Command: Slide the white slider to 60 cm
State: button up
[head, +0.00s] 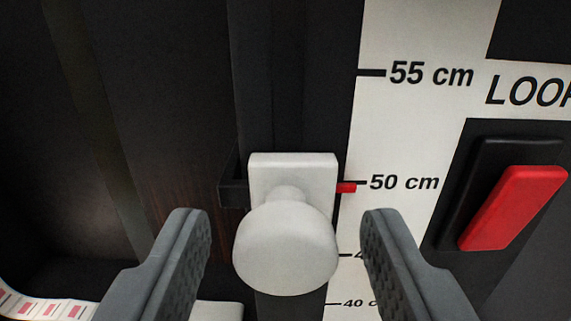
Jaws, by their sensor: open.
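The white slider (293,172) is a square block with a round knob (286,249) facing me, on a dark vertical track (287,75). A small red pointer (347,187) on its right side lines up just about at the 50 cm mark on the white scale (400,130). Above it the scale shows 55 cm; the 60 cm mark is out of view. My gripper (280,222) is open, with one finger on each side of the knob. Gaps show between both fingers and the knob.
A red rocker switch (513,208) in a black housing sits right of the scale. A label reading "LOO..." (530,91), cut off by the frame, is above it. A strip of printed labels (50,308) lies at the lower left. The track above the slider is clear.

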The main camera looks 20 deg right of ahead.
aim_at(272, 218)
jog(key=shift+x, duration=0.95)
grip_shut()
notch_tip(272, 218, up, 11)
jog(key=shift+f, duration=0.2)
jog(key=shift+a, duration=0.1)
jog(key=shift+c, duration=0.3)
grip_release()
jog(key=shift+o, duration=0.3)
jog(key=shift+a, duration=0.15)
